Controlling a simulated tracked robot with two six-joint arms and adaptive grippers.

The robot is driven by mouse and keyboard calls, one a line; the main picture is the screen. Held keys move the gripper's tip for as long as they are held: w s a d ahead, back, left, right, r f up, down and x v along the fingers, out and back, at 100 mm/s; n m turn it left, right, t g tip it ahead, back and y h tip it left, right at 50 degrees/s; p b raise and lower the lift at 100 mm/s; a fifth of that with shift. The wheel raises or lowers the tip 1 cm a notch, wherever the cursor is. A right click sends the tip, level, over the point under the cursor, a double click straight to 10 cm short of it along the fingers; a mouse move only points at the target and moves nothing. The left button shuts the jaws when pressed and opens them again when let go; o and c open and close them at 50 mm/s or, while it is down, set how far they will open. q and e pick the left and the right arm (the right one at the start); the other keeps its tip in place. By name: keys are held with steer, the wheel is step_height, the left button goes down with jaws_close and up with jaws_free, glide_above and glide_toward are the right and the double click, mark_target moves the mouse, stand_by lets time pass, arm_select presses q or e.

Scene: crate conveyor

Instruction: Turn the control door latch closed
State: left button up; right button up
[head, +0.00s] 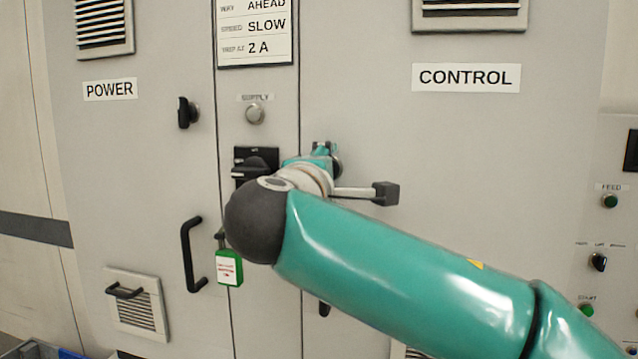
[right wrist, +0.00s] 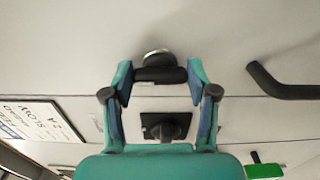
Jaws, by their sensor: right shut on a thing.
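The control door latch (right wrist: 160,75), a black bar on a round silver base, sits between the fingers of my right gripper (right wrist: 160,78) in the right wrist view. The fingers are shut on the two ends of the bar. The bar runs left to right there, which is about upright on the cabinet. In the head view my right gripper (head: 324,155) is at the left edge of the control door (head: 450,150), under the CONTROL label (head: 466,77). My wrist and forearm hide most of the latch there. My left gripper is not in view.
A black rotary switch (head: 255,165) sits just left of my gripper. The power door has a latch (head: 187,112) and handle (head: 190,255). A control door handle (right wrist: 283,85) shows in the wrist view.

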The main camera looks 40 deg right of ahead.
steer(key=shift+f+m, duration=0.15)
steer(key=shift+m, duration=0.15)
steer(key=o, duration=1.2)
steer(key=shift+d, duration=0.15)
steer(key=shift+c, duration=0.2)
steer(key=v, duration=1.2)
steer(key=shift+w, duration=0.15)
